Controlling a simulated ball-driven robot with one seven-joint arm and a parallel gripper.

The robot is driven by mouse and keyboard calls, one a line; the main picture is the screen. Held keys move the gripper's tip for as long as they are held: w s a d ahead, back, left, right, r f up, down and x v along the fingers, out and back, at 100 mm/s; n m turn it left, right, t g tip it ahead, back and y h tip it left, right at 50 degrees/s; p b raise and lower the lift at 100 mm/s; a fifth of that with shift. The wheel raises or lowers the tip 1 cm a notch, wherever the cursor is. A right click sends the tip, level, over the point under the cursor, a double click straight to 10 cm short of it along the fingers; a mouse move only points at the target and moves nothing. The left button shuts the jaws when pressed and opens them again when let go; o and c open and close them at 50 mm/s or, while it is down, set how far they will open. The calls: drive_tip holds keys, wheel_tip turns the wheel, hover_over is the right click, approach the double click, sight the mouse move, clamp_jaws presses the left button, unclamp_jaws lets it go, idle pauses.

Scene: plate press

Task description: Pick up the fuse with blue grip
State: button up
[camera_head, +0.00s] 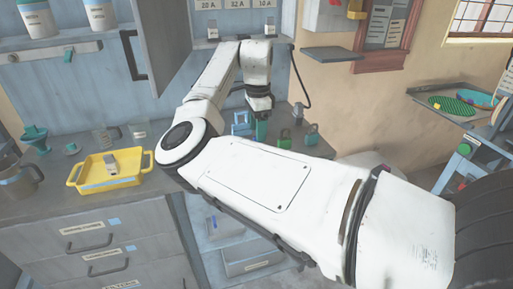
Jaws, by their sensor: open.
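My gripper (260,118) points down above the back of the counter, among several small padlock-like items. It is open; its fingertips are small and hard to separate from a green item just below them. A small pale fuse-like piece (111,163) lies in the yellow tray (132,181) at the left, well away from my gripper. Two more small fuse-like pieces stand higher up under the amp labels, one at the left (213,29) and one at the right (270,26). I cannot make out a blue grip on any of them. My arm hides part of the counter.
A blue padlock-like item (240,124) and a green one (285,139) stand beside my gripper. An open grey cabinet door (158,45) hangs above the counter. A green funnel (35,138) and glass cups stand at the left. A small shelf (332,53) juts from the wall.

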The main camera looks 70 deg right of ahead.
drive_tip(key=shift+f, duration=2.8)
drive_tip(key=shift+s, duration=0.1)
drive_tip(key=shift+c, duration=0.2)
drive_tip(key=shift+a, duration=0.1)
drive_tip(key=c, duration=1.1)
